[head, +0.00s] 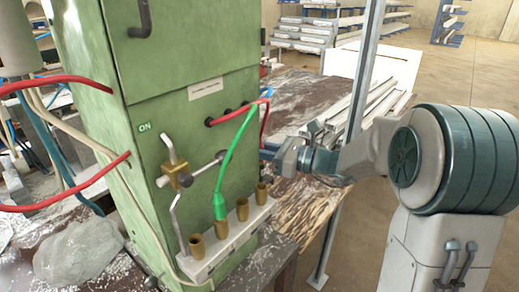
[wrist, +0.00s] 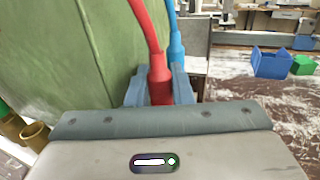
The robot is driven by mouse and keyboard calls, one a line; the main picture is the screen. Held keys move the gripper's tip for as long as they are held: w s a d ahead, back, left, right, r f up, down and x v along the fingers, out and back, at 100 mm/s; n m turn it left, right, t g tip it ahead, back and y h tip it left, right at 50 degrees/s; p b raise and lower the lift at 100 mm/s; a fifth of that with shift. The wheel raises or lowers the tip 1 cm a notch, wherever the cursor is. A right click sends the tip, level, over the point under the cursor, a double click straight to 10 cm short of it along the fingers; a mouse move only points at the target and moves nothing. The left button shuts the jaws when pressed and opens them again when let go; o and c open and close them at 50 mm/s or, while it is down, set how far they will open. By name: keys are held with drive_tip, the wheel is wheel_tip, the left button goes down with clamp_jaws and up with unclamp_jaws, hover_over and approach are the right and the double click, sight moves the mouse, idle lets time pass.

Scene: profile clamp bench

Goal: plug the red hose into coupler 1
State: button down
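The red hose (head: 238,112) leaves the green cabinet, arches over and drops toward my gripper (head: 281,158). In the wrist view, the red hose's thick end (wrist: 160,80) sits between the two blue-grey fingers of my gripper (wrist: 160,90), with a finger against each side. Its lower tip is hidden behind the gripper body. The pale coupler block (head: 226,243) on the cabinet front carries several brass couplers. A green hose (head: 232,150) sits in one of them, and the others look empty. I cannot read any coupler numbers. My gripper is to the right of the block, apart from it.
A blue hose (wrist: 175,40) hangs close behind the red one. A valve with a metal handle (head: 176,176) sticks out above the couplers. A metal post (head: 345,150) stands beside my arm. Blue (wrist: 271,64) and green (wrist: 303,65) bins lie farther off.

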drive_tip(key=shift+r+p, duration=0.65)
drive_tip(key=shift+r, duration=0.15)
idle(0.8)
drive_tip(key=shift+r+p, duration=1)
drive_tip(key=shift+r, duration=0.25)
drive_tip(key=shift+d, duration=0.15)
drive_tip(key=s+d, duration=0.9)
drive_tip(key=d, duration=0.2)
drive_tip(key=shift+p, duration=0.35)
idle(1.6)
